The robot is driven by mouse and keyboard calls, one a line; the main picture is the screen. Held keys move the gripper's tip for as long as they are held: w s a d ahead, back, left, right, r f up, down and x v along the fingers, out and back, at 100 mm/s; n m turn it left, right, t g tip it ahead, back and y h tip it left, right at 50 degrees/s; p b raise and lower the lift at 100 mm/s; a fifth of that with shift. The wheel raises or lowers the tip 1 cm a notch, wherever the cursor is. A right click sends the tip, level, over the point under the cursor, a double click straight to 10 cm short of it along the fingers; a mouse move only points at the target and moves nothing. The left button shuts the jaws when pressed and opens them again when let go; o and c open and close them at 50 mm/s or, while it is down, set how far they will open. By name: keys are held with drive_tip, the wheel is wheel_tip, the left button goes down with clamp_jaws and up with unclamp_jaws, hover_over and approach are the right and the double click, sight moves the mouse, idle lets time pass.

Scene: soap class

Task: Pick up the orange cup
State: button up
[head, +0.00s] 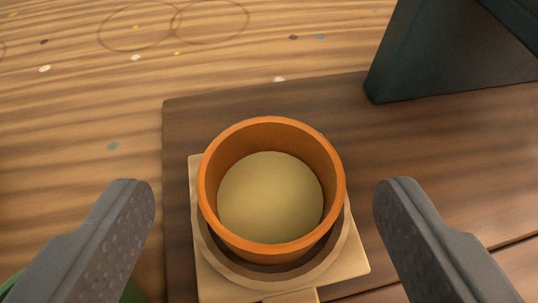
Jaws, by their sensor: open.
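The orange cup (333,187) stands upright in the middle of the head view, with a pale yellowish surface inside it. It sits on a round tan base on a square pale coaster (352,262). My gripper (264,196) is open, with one grey finger to the left of the cup and one to the right. There is a visible gap between each finger and the cup. The lower outside of the cup is largely hidden by its own rim.
The coaster lies on a dark brown wooden board (190,125). A dark teal block-like object (425,55) stands on the board at the upper right. A green thing (132,292) shows partly at the lower left. The light wooden tabletop (75,115) at upper left is clear apart from specks and ring marks.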

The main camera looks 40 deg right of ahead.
sight(264, 143)
drive_tip(key=shift+x, duration=1.8)
drive_tip(key=shift+r, duration=0.1)
drive_tip(key=c, duration=1.1)
drive_tip(key=shift+o, duration=0.2)
drive_tip(key=shift+r, duration=0.1)
